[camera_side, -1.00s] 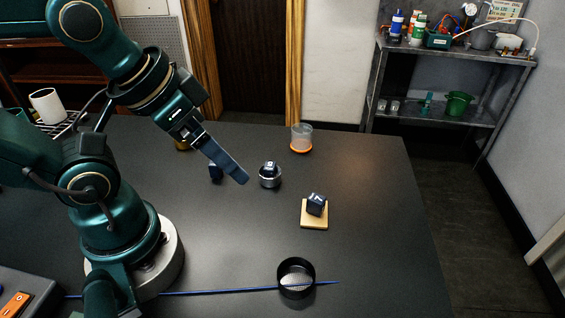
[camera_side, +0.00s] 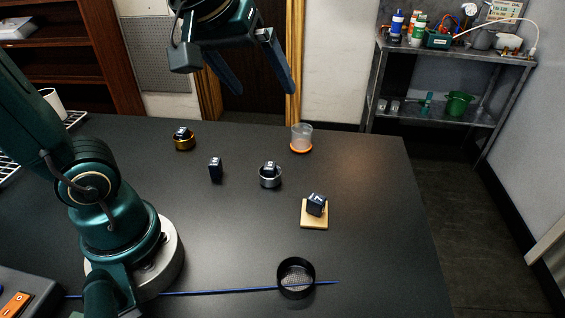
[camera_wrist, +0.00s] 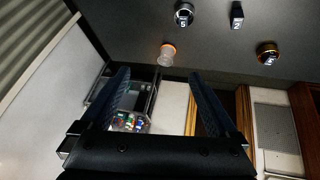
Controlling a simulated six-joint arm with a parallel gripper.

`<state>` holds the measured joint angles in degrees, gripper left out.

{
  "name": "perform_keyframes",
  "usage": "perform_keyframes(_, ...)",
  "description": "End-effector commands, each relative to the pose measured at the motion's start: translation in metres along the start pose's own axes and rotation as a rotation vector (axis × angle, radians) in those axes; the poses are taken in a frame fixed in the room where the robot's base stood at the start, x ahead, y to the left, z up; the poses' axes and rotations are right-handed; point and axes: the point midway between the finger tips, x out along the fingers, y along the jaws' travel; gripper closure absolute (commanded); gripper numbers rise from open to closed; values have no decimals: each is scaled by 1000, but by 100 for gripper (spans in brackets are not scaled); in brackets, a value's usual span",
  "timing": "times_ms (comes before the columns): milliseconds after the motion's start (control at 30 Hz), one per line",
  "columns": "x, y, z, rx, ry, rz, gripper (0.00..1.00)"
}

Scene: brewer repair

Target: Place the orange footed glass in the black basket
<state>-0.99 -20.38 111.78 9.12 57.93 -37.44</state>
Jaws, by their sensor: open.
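The orange footed glass (camera_side: 301,138) stands upright near the far edge of the dark table, a clear cup on an orange foot. It also shows in the wrist view (camera_wrist: 167,54), beyond the fingertips. The black basket (camera_side: 296,278) is a round, open-topped ring with a mesh floor at the front of the table; it looks empty. My gripper (camera_side: 263,88) is open and empty, raised above the table's far side, up and to the left of the glass. In the wrist view my gripper (camera_wrist: 157,75) has its two fingers wide apart.
Dark cubes sit on a gold ring (camera_side: 185,143), a silver ring (camera_side: 270,182) and a wooden square (camera_side: 314,222). A dark block (camera_side: 215,169) stands on the table. A thin blue rod (camera_side: 220,291) lies by the basket. The table's right side is clear.

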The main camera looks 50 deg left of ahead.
Motion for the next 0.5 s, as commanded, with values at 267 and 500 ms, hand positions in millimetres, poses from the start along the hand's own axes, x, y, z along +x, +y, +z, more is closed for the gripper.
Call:
perform_keyframes(267, 51, 18, -67, -262, 13, -122, 5)
perform_keyframes(500, 120, 21, -99, -421, 19, -234, 5)
